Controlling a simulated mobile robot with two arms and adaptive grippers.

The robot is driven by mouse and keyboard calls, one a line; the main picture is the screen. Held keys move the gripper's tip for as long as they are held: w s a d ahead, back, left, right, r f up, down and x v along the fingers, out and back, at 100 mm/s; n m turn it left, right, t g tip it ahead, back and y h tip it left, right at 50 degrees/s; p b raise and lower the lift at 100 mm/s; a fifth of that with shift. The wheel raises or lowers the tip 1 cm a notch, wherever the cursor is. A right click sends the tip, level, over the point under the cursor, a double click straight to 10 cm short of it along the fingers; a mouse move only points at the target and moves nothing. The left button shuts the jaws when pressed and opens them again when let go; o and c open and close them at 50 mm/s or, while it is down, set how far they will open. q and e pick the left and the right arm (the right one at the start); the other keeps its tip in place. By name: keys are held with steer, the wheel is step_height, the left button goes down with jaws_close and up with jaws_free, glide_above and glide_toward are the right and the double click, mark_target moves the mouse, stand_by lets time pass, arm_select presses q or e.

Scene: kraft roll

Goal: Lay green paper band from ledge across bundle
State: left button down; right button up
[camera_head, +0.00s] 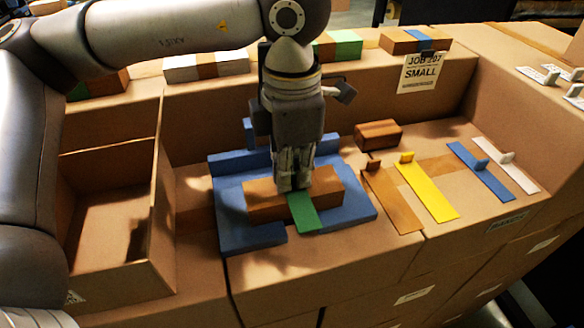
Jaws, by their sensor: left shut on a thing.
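The bundle, a brown block (262,199), lies in a blue jig (228,214) near the middle of the head view. My left gripper (294,186) points straight down over the bundle's middle and is shut on the green paper band (304,216). The band lies across the bundle's middle, and its near end reaches past the front side over the blue jig. The gripper hides the band's far end and part of the bundle. I cannot tell whether the band touches the bundle all along. My right gripper is not in view.
To the right lie a brown band (391,202), a yellow band (428,190), a blue band (482,172) and a white band (508,165), each with a small tab. A loose brown block (378,135) sits behind. A sign (423,72) reads "JOB 207 SMALL". An open cardboard box (108,205) stands left.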

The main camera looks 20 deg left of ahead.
arm_select(q)
steer(key=c, duration=1.6)
jaws_free()
steer(key=shift+r+p, duration=0.1)
steer(key=shift+p, duration=0.2)
step_height(320, 180, up, 12)
steer(key=shift+b, duration=1.05)
